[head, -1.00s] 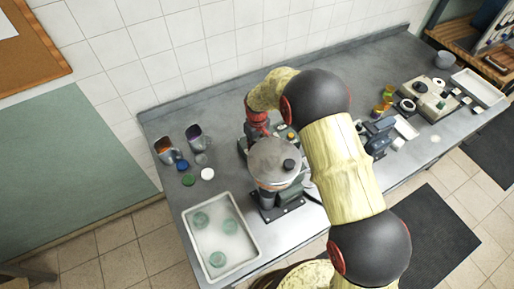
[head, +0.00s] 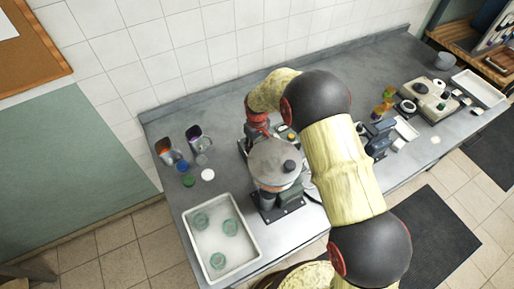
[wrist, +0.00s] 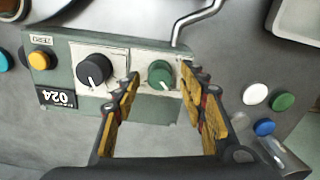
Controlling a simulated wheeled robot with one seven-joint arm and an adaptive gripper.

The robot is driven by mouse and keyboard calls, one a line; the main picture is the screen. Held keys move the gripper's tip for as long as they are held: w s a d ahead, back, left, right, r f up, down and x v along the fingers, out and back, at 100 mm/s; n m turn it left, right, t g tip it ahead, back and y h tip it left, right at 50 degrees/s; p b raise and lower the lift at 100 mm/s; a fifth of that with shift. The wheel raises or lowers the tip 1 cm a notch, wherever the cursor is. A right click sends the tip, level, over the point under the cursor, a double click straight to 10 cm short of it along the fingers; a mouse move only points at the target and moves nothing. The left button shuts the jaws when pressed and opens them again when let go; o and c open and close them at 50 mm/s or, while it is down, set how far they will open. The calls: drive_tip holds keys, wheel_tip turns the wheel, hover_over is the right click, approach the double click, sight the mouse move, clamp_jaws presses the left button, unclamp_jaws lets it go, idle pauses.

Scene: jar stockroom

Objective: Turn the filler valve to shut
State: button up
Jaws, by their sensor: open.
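The filler (head: 275,165), with a round grey lid and black knob on top, stands on the bench in the head view. In the wrist view its grey-green control box (wrist: 65,50) carries a green knob (wrist: 160,75), a black knob (wrist: 95,70) and a yellow button (wrist: 40,60). Each knob has a white pointer line. No readable label tells which knob is the valve. My gripper (wrist: 160,72) is open, its yellow-padded fingertips on either side of the green knob with visible gaps. In the head view my gripper is mostly hidden behind the filler and my arm.
A white tray (head: 245,250) with several glass jars lies at the bench's front left. Lids, including a green one (wrist: 284,101) and a white one (wrist: 255,94), lie beside the box. A bent metal rod (wrist: 178,30) rises close to the green knob.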

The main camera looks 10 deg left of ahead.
wheel_tip(320, 180, up, 12)
idle(0.5)
idle(0.3)
drive_tip(key=s+d+r+m+t, duration=0.15)
drive_tip(key=s+d+r, duration=0.25)
drive_tip(key=d+r, duration=0.5)
drive_tip(key=s+d+r+m+t, duration=0.1)
drive_tip(key=s+d+r+m, duration=0.35)
drive_tip(key=r, duration=0.75)
drive_tip(key=s+d+r+t, duration=0.1)
drive_tip(key=s+d+r, duration=0.4)
drive_tip(key=s+d, duration=0.35)
drive_tip(key=s+d+m+t, duration=0.2)
drive_tip(key=s+d+m, duration=0.35)
drive_tip(key=s, duration=0.75)
wheel_tip(320, 180, down, 15)
drive_tip(key=d+n+b, duration=0.1)
drive_tip(key=n+b, duration=0.1)
drive_tip(key=b, duration=1.2)
drive_tip(key=shift+w+d+b, duration=0.15)
drive_tip(key=shift+d+b, duration=0.05)
drive_tip(key=shift+b, duration=0.15)
